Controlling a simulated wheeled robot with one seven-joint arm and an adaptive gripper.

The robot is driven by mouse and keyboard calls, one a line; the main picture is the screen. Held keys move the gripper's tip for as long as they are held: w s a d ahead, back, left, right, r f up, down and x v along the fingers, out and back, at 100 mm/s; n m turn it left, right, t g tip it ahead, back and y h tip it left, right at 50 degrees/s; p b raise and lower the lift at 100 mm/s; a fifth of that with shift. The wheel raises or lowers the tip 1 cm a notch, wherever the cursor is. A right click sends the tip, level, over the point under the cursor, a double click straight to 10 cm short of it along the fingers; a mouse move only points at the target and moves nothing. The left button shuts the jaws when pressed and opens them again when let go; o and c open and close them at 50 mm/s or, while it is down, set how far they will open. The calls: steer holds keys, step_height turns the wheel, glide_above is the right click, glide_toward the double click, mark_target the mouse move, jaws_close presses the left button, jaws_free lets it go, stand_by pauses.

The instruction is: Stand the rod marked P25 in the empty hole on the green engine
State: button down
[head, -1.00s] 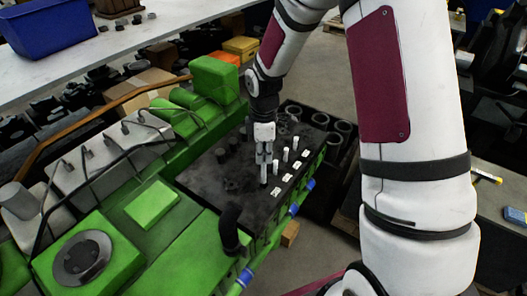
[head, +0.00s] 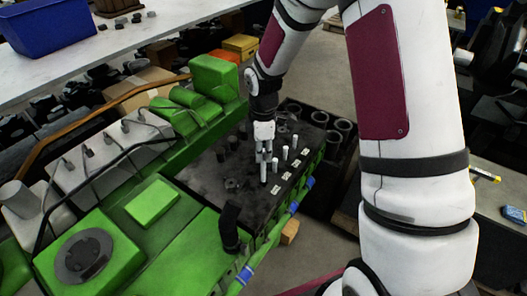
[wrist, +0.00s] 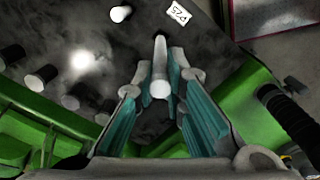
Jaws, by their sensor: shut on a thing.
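My gripper (head: 264,148) is shut on a pale, slim rod (head: 264,172), which hangs upright below the fingers. Its lower end is at or just above the black top deck (head: 205,180) of the green engine (head: 165,240); I cannot tell if it touches. In the wrist view the rod (wrist: 160,75) sits between the teal-lined fingers (wrist: 160,90). No marking on it is readable. A white label (wrist: 178,13), seemingly P25, lies ahead on the deck.
Several white rods stand in a row right of my gripper, the closest (head: 275,158) very near it. White labels (head: 285,177) line the deck's right edge. Dark stubs (head: 221,155) stand to the left. A black elbow hose (head: 230,228) rises at the near edge.

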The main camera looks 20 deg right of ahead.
mark_target(263, 181)
steer(key=shift+f, duration=0.1)
steer(key=shift+f+b, duration=2.35)
steer(key=shift+f, duration=2.6)
steer(key=c, duration=1.6)
jaws_free()
steer(key=shift+o, duration=0.2)
step_height(263, 181, up, 12)
steer(key=shift+f, duration=0.1)
